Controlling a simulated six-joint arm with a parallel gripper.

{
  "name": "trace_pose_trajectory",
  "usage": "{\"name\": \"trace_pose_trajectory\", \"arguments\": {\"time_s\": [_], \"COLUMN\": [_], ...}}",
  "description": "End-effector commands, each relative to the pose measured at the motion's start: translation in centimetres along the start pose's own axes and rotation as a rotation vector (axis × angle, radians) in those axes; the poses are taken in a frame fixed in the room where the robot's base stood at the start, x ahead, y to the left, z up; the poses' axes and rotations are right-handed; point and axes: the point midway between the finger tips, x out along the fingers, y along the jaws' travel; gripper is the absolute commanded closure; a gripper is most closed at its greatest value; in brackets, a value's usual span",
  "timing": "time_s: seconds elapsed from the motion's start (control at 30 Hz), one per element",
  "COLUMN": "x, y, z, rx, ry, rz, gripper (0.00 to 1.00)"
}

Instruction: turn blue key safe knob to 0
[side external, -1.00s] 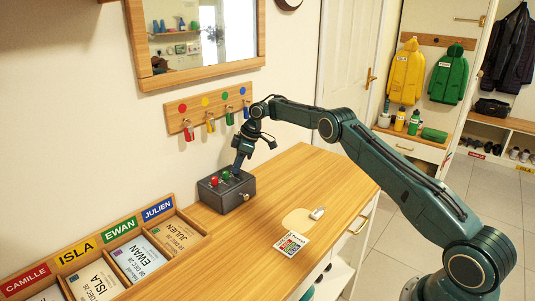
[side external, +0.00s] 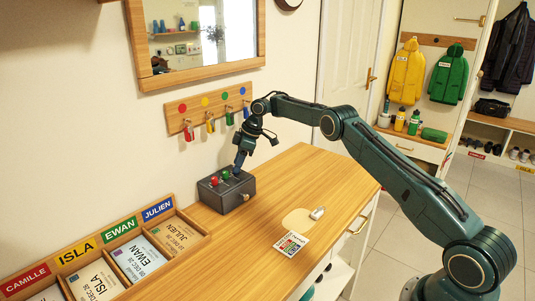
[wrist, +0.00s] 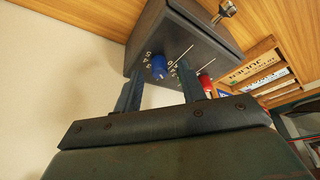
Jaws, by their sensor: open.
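The dark grey key safe (side external: 232,196) sits on the wooden console against the wall. Its red knob (side external: 214,181) and green knob (side external: 225,174) show in the side view; the blue one is hidden there by my gripper (side external: 238,166). In the wrist view the blue knob (wrist: 158,68) stands on the safe's face (wrist: 150,40), with white digits beside it. My open gripper (wrist: 160,72) points down at the safe, one finger on each side of the blue knob. No clear contact shows. The red knob (wrist: 206,86) is beyond the right finger; the green knob is not clearly visible there.
A wooden name-labelled tray (side external: 190,232) stands at the left. A key rack (side external: 208,112) hangs on the wall behind my gripper.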

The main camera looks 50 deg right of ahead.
Motion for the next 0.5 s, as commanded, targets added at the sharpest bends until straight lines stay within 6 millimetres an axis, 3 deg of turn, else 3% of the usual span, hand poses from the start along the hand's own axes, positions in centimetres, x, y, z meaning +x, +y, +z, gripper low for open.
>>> {"name": "trace_pose_trajectory", "arguments": {"time_s": [0.33, 0.5], "x": [-4.2, -4.3], "y": [0.1, 0.1], "z": [0.0, 0.9], "rx": [0.0, 0.004], "ry": [0.0, 0.0], "rz": [0.004, -0.001], "gripper": [0.59, 0.59]}}
